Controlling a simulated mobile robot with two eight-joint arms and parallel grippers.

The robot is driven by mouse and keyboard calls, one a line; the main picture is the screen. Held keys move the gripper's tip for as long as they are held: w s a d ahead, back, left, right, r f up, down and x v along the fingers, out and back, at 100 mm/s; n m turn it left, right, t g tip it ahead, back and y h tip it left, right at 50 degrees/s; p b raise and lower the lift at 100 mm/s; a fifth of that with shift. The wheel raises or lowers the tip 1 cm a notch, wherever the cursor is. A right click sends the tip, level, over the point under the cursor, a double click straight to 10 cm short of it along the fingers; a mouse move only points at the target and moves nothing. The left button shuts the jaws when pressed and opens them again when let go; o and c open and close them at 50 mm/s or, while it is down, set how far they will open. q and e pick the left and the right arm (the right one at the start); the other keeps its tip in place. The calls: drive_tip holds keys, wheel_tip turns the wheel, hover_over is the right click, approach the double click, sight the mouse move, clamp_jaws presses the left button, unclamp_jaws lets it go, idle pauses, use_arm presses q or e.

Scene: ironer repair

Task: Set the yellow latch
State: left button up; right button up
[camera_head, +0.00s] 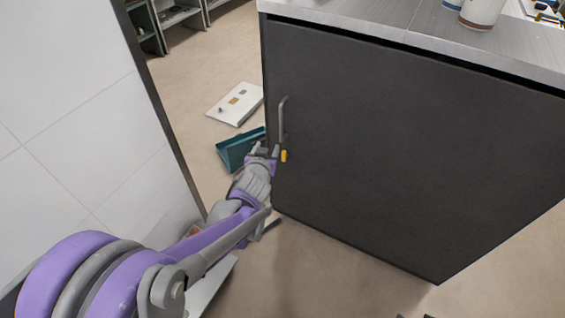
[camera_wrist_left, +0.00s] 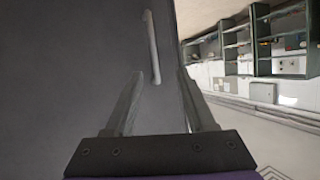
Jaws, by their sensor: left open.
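The yellow latch (camera_head: 284,156) is a small yellow piece on the left edge of the dark cabinet door (camera_head: 400,140), below the grey bar handle (camera_head: 283,119). My left gripper (camera_head: 272,151) is just left of the latch in the head view. Whether they touch cannot be told. In the left wrist view the open fingers (camera_wrist_left: 160,98) point toward the door (camera_wrist_left: 75,70), with the bar handle (camera_wrist_left: 152,48) ahead and no object between them. The latch cannot be made out in that view. My right gripper is not in view.
A grey countertop (camera_head: 440,35) with cups tops the cabinet. A white tiled wall (camera_head: 80,110) is at left. A teal bin (camera_head: 238,148) and a white panel (camera_head: 235,103) lie on the floor behind my gripper. Shelves (camera_wrist_left: 280,40) stand far right in the wrist view.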

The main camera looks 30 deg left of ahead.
use_arm(q)
drive_tip(key=w+a+f+t+b, duration=0.3)
drive_tip(key=w+a+f+b, duration=0.1)
drive_tip(key=w+f, duration=0.4)
drive_tip(key=m+t+h+b, duration=0.2)
drive_tip(key=m+h+b, duration=0.2)
drive_tip(key=h, duration=0.1)
approach(283, 154)
drive_tip(key=w, duration=0.9)
drive_tip(key=shift+w+d+f, duration=0.1)
drive_tip(key=shift+f, duration=0.15)
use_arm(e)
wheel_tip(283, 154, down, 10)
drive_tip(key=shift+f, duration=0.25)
use_arm(q)
clamp_jaws()
